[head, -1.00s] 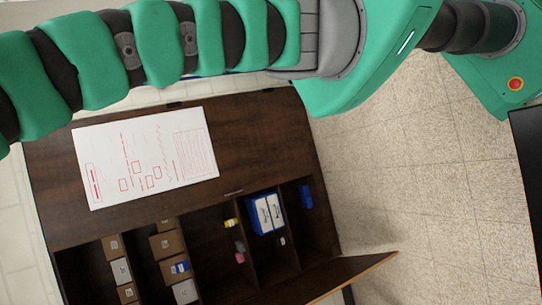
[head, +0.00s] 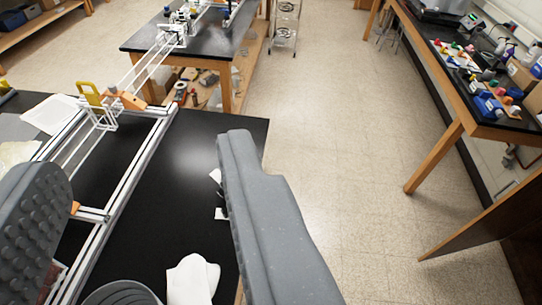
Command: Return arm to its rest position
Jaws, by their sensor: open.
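My gripper (head: 138,165) reaches into the head view from the bottom. Its two grey fingers stand wide apart, a studded one at the left edge and a smooth one near the middle. Nothing is held between them. Through the gap I see a black-topped table (head: 175,160) with an aluminium extrusion frame (head: 125,185) on it. The fingers hide part of the table and frame. The rest of my arm is not in view.
White crumpled pieces (head: 192,280) lie on the near table. A second black-topped table (head: 205,40) stands beyond it. A bench (head: 465,100) with bottles and boxes runs along the right. A brown panel (head: 490,235) juts in at lower right. The tiled floor (head: 345,130) between is clear.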

